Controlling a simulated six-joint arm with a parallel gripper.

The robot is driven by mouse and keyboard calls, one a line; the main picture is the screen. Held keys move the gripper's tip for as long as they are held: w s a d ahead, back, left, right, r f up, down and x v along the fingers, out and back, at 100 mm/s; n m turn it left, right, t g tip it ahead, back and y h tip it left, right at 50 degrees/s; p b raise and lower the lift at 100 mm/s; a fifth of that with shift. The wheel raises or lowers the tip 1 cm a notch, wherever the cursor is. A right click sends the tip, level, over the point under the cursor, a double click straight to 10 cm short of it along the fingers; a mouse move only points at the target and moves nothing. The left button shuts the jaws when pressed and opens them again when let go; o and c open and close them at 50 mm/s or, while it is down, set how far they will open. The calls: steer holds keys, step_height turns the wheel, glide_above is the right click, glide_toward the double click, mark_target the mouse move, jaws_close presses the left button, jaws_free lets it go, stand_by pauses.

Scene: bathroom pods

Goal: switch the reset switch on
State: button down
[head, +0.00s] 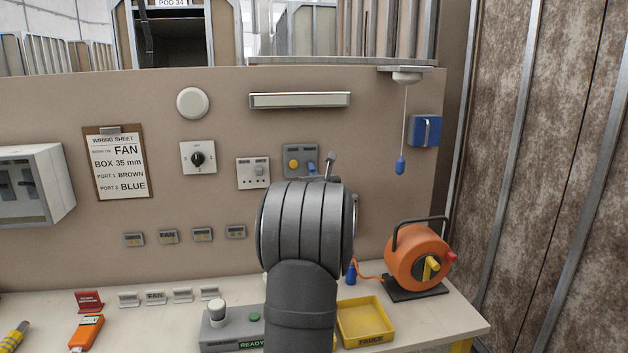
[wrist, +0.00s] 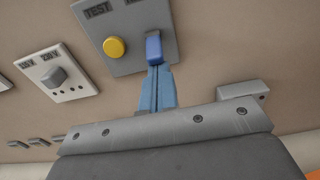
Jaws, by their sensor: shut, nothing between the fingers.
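A grey plate (wrist: 125,30) on the wall carries a round yellow button (wrist: 114,47) under the word TEST and a blue switch lever (wrist: 154,47) to its right. The label above the lever is cut off by the frame edge. My gripper (wrist: 158,70) has blue fingers, closed together with nothing between them. Their tips are at the lower end of the blue lever; I cannot tell whether they touch it. In the head view the plate (head: 301,150) and yellow button (head: 294,164) show, while my arm hides most of my gripper and part of the plate.
A dial (head: 197,158) is farther left. A blue pull-cord handle (head: 401,166) hangs to the right. Below, the bench holds an orange cable reel (head: 418,258) and a yellow tray (head: 366,322).

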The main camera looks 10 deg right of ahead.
steer(key=shift+s+r, duration=0.25)
steer(key=shift+r, duration=0.55)
steer(key=shift+f, duration=0.1)
step_height(320, 180, down, 4)
steer(key=s, duration=0.2)
steer(key=s+r, duration=0.6)
steer(key=r, duration=0.1)
steer(key=shift+s+r, duration=0.2)
steer(key=shift+s, duration=0.2)
